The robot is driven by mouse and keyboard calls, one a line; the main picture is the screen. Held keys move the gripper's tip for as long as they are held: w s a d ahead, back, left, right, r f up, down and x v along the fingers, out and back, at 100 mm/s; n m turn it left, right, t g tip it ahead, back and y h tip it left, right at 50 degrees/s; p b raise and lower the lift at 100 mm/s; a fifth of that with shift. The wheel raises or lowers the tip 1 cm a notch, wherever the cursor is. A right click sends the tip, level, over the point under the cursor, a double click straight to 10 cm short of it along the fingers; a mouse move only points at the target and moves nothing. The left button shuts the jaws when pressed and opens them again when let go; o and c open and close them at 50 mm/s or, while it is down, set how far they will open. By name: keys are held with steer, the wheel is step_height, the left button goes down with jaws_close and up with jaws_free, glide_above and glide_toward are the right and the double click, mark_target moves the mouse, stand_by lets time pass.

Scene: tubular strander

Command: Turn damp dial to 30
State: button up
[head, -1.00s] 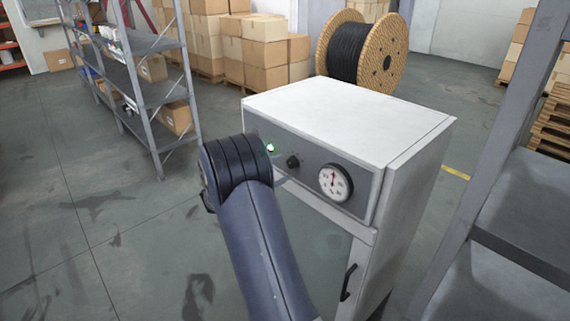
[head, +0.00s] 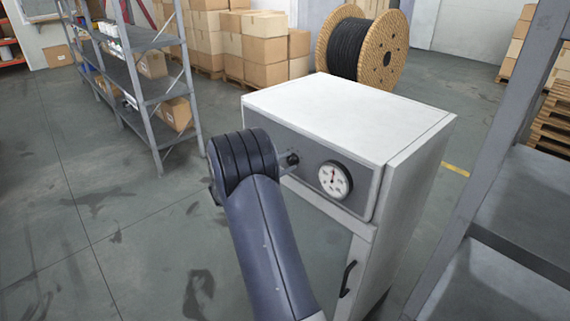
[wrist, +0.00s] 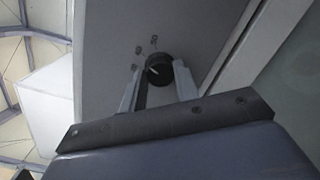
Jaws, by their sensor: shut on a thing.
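The damp dial is a small black knob (head: 292,159) on the grey front panel of the white cabinet (head: 345,115). In the wrist view the knob (wrist: 158,69) shows a light pointer line, with small printed marks on the panel beside it that are too small to read. My gripper (wrist: 158,80) is at the knob, its two fingers on either side of it, shut on it. In the head view my arm hides most of the gripper, and only its tip shows by the knob.
A black door handle (head: 347,278) is below. Grey shelving (head: 500,200) stands close on the right, another shelf (head: 150,90) at the left. A cable reel (head: 362,50) stands behind the cabinet.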

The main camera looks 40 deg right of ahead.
steer(key=shift+c, duration=0.5)
steer(key=shift+n, duration=0.4)
steer(key=n, duration=0.2)
steer(key=shift+n, duration=0.4)
steer(key=shift+n+h+p, duration=0.3)
steer(key=shift+n+p, duration=0.15)
steer(key=shift+n, duration=1.75)
steer(key=shift+f, duration=0.1)
steer(key=o, duration=1)
steer(key=shift+c, duration=0.2)
